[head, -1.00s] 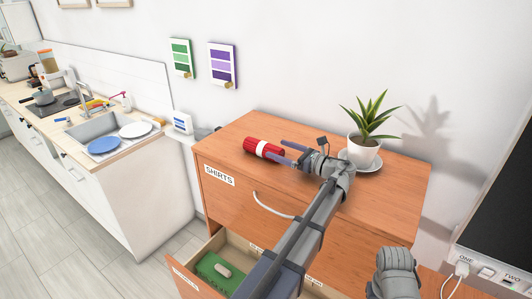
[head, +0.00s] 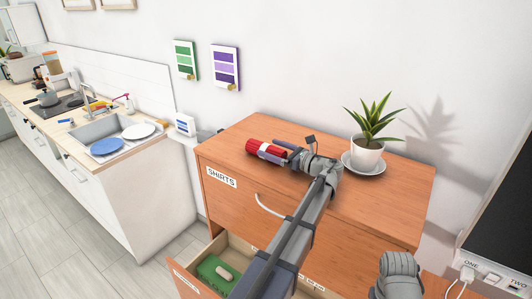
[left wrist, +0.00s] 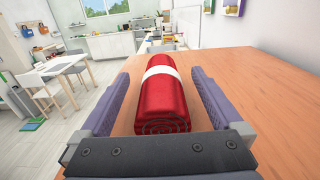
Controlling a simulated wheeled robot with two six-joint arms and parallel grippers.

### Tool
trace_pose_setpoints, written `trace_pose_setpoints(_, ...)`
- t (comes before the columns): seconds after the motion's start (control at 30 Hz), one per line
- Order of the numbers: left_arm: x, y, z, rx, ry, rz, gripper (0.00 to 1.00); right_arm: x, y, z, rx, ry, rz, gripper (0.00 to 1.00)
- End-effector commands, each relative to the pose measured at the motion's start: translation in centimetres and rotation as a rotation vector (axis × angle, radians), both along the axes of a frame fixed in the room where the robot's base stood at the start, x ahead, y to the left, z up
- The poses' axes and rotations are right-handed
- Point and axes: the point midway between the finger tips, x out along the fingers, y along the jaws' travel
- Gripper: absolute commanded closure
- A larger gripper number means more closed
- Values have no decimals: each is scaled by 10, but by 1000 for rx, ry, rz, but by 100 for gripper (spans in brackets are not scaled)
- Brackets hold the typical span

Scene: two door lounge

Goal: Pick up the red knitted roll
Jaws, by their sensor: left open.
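The red knitted roll (head: 256,147) with a white band lies on top of the wooden dresser (head: 232,135). My left gripper (head: 271,149) reaches over the dresser top from the right, with its fingers around the near end of the roll. In the left wrist view the roll (left wrist: 164,95) lies lengthwise between the two open fingers, with a gap visible on each side. My right gripper is not in view.
A potted plant (head: 368,150) on a saucer stands on the dresser just behind my left wrist. The lower drawer is open, with a green item (head: 215,271) inside. A dark screen (head: 510,215) stands at the right. The dresser's front right top is clear.

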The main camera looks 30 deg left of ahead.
Motion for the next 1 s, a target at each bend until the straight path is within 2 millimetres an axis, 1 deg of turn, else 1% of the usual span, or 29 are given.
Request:
trace_pose_setpoints(0.03, 1, 9, -2, 0, 0, 4, 0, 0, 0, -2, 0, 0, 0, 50)
trace_pose_setpoints(0.17, 2, 25, -1, 0, 0, 3, 0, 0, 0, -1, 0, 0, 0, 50)
trace_pose_setpoints(0.23, 3, 28, -1, 0, 0, 1, 0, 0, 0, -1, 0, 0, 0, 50)
trace_pose_setpoints(0.4, 3, 28, -1, 0, 0, 0, 0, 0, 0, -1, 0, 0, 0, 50)
trace_pose_setpoints(1.0, 3, 27, -1, 0, 0, 0, 68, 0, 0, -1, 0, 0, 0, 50)
